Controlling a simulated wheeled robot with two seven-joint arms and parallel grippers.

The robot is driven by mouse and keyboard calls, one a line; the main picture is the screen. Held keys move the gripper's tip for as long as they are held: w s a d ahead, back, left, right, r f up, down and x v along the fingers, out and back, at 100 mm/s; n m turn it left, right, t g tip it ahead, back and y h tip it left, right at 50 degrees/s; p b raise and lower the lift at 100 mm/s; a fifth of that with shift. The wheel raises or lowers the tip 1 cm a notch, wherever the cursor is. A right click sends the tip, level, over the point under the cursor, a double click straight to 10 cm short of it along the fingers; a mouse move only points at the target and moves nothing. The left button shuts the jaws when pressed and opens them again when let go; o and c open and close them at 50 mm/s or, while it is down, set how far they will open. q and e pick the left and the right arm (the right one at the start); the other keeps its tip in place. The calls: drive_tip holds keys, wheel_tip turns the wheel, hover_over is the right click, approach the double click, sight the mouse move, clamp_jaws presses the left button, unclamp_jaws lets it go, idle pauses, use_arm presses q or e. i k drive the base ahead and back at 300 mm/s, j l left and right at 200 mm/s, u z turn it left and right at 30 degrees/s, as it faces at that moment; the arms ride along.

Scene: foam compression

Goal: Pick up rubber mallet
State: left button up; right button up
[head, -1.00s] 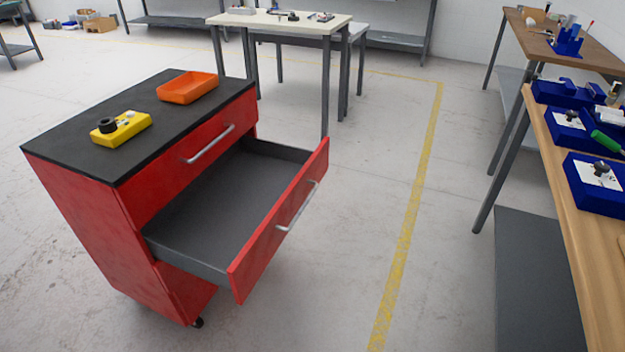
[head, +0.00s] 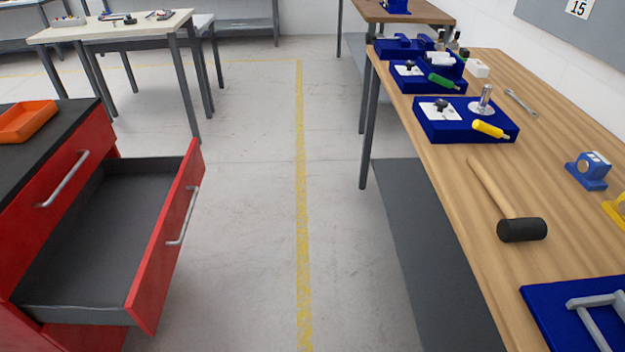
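The rubber mallet (head: 522,230) lies on the wooden workbench (head: 470,270) at the right of the head view. It has a black cylindrical head toward the near side and a light wooden handle (head: 491,188) pointing away and slightly left. Nothing covers it. Neither of my grippers shows in the head view.
Blue fixtures (head: 465,118) with green and yellow handled tools, a wrench (head: 521,103), a small blue device (head: 588,170) and a blue tray (head: 575,315) are on the bench. A red cabinet's empty open drawer (head: 105,225) juts out at left. Floor between is clear.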

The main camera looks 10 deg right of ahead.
sight(514, 228)
drive_tip(key=z, duration=1.4)
